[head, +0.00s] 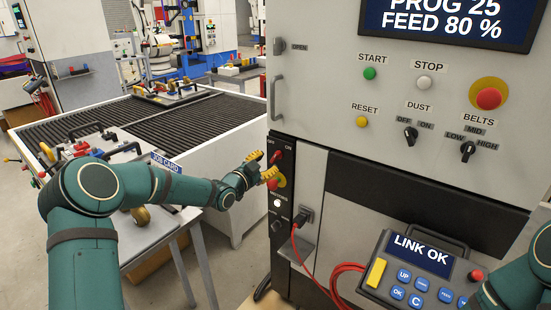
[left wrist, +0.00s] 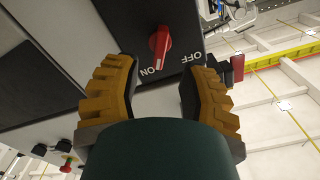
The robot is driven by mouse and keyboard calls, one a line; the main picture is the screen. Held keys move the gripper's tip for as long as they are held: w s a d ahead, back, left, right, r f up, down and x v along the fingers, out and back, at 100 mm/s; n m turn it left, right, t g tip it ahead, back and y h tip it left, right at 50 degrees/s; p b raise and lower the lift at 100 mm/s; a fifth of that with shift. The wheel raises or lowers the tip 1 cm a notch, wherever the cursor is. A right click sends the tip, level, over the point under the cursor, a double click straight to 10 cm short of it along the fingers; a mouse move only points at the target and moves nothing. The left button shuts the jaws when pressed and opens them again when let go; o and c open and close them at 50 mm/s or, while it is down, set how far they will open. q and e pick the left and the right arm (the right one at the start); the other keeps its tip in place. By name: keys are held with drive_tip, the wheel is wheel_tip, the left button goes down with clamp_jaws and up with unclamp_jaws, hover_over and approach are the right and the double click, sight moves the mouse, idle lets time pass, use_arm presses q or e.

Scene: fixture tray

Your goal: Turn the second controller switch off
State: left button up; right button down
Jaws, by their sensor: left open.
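A red rotary switch (head: 276,157) sits high on the black side panel, between the printed words OFF and ON. In the left wrist view the red switch (left wrist: 159,44) shows beyond the fingers, with one end of its handle towards ON. In the head view its handle also slants towards ON. My left gripper (head: 262,165) is open, its yellow-tipped fingers just left of the switch. In the left wrist view the fingers (left wrist: 158,95) are apart with nothing between them. I cannot tell whether a finger touches the panel. My right gripper is out of view.
Below the switch are a red button (head: 274,184) on yellow, a white button (head: 277,203) and a plug (head: 302,216) with a red cable. The front panel holds a DUST switch (head: 410,136) and BELTS knob (head: 467,150). A pendant (head: 425,238) stands at right.

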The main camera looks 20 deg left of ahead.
sight(274, 158)
use_arm(q)
drive_tip(key=shift+x, duration=2.75)
clamp_jaws()
